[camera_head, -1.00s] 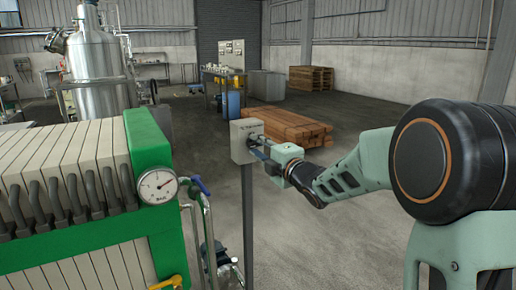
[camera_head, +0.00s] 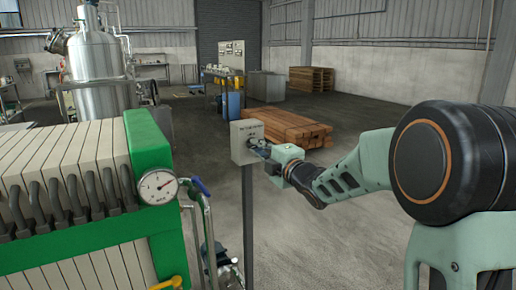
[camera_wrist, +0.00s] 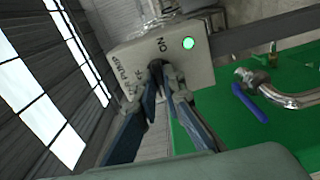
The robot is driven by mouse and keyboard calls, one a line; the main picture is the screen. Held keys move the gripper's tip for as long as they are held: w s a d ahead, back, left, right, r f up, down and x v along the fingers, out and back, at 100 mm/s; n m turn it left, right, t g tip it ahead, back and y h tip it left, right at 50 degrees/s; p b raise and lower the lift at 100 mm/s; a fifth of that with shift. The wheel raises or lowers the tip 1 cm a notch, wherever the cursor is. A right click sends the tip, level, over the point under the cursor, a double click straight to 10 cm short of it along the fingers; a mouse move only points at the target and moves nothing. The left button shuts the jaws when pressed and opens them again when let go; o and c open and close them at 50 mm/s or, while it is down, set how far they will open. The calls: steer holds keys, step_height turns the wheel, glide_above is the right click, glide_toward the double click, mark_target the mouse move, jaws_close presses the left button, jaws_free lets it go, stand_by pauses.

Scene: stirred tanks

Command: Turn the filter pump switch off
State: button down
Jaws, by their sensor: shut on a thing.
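The filter pump switch is a grey box (camera_head: 245,143) on a thin post, left of my arm in the head view. In the wrist view the box (camera_wrist: 203,72) shows the words "PUMP" and "ON" and a lit green lamp (camera_wrist: 188,43). A dark switch knob (camera_wrist: 156,66) sits on its face, mostly hidden by my fingers. My gripper (camera_head: 261,151) is at the face of the box. In the wrist view my gripper (camera_wrist: 163,84) is shut on the knob, with a blue-grey finger on each side. The knob's exact angle is hard to tell.
A green-framed filter press (camera_head: 150,150) with a pressure gauge (camera_head: 157,187) and pipework (camera_head: 207,225) stands close on the left. Stacked timber (camera_head: 288,126) and a steel tank (camera_head: 98,75) are behind. The floor right of the post is open.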

steer(key=shift+m+p, duration=2.85)
steer(key=shift+m, duration=5.85)
steer(key=shift+f, duration=0.1)
steer(key=c, duration=2)
jaws_free()
steer(key=shift+c, duration=0.2)
